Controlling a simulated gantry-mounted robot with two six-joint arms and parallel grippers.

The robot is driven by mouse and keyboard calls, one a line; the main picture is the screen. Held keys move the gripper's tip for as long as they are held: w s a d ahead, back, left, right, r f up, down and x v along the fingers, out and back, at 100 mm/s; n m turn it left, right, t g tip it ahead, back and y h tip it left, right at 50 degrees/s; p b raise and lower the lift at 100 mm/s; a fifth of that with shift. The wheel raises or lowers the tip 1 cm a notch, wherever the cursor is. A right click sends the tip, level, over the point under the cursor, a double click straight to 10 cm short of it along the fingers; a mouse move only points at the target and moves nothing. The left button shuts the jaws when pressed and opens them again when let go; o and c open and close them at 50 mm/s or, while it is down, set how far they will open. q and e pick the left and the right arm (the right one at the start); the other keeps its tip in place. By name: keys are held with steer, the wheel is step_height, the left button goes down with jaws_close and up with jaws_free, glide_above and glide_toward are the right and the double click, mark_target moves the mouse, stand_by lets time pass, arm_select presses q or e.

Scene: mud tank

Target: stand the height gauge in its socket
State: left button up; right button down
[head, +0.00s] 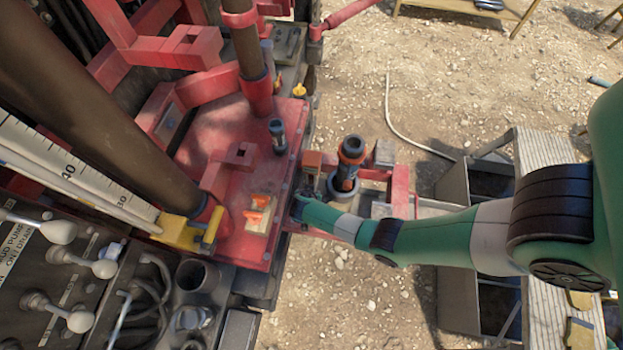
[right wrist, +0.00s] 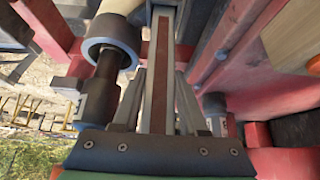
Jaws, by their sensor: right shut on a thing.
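My right gripper (head: 298,207) comes in from the right and reaches the outer edge of the red deck. In the right wrist view its fingers (right wrist: 158,105) are shut on a long narrow grey bar with a brown strip, which I take for the height gauge (right wrist: 162,60). It runs away from the palm between the fingers. No markings show on it, and the head view does not clearly show it. I cannot make out its socket for certain. My left gripper is not in view.
On the red deck (head: 225,145) stand a dark cylinder (head: 278,138) and an orange-handled piece (head: 258,210). A black-and-orange tool (head: 350,160) stands in a grey ring holder beside the deck. A white graduated scale (head: 75,175) and levers (head: 70,315) crowd the left. Gravel (head: 360,290) lies open below.

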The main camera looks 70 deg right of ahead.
steer(key=shift+f, duration=0.15)
steer(key=shift+c, duration=1.8)
jaws_free()
steer(key=shift+s, duration=0.1)
steer(key=p+v, duration=0.5)
steer(key=v, duration=0.6)
steer(key=shift+a+r, duration=0.15)
steer(key=shift+r, duration=0.15)
